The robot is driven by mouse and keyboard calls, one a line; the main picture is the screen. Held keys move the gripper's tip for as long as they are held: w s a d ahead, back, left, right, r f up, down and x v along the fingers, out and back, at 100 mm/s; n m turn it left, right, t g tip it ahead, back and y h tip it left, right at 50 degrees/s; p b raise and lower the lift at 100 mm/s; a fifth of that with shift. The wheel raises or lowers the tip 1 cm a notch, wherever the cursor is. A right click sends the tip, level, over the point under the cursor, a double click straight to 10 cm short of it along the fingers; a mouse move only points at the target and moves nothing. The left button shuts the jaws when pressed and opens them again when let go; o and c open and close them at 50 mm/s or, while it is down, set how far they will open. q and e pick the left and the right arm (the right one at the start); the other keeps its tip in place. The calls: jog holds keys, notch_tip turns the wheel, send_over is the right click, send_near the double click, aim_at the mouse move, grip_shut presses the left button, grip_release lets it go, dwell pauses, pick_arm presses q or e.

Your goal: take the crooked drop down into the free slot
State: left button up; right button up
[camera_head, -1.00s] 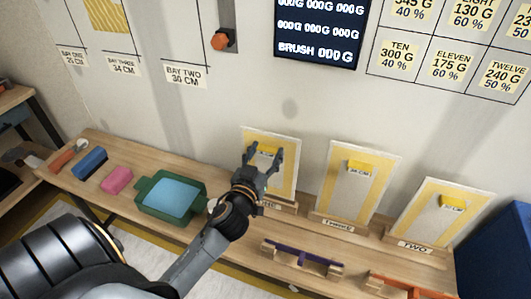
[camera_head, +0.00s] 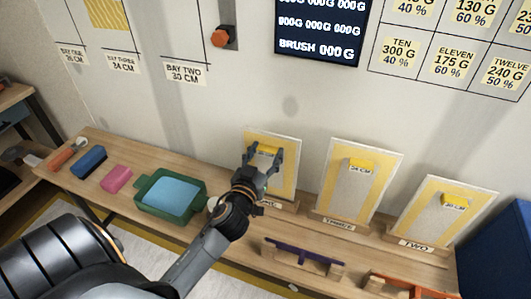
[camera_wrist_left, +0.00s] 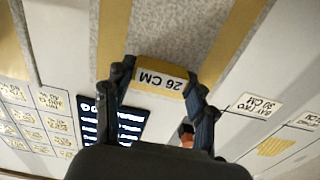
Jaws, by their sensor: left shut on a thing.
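My left gripper (camera_head: 264,158) is at the leftmost of three upright yellow-and-grey drops on the bench. It is shut on the yellow tab of this drop (camera_head: 289,169). In the left wrist view the tab (camera_wrist_left: 160,75) reads 26 CM and sits between the fingers (camera_wrist_left: 158,88). The middle drop (camera_head: 360,178) stands over a label THREE and the right drop (camera_head: 437,212) over TWO. On the wall, part of a yellow striped drop (camera_head: 107,14) shows above the BAY THREE label (camera_head: 122,64). The BAY TWO label (camera_head: 185,73) has bare wall above it. My right gripper is out of view.
A green tray (camera_head: 147,205) with a blue inside, a pink block (camera_head: 116,179) and a blue block (camera_head: 89,161) lie on the bench left of my arm. A purple tool (camera_head: 303,252) lies on a wooden rest in front. A dark screen (camera_head: 319,32) hangs above.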

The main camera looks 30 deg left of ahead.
aim_at(270, 160)
pick_arm(q)
jog(key=shift+f+b, duration=0.45)
jog(key=shift+f, duration=0.2)
jog(key=shift+f+b, duration=0.85)
jog(key=shift+f, duration=0.05)
jog(key=shift+f+b, duration=0.55)
jog(key=shift+f, duration=0.1)
jog(key=shift+f+b, duration=0.35)
jog(key=o, duration=1.3)
jog(key=v, duration=0.8)
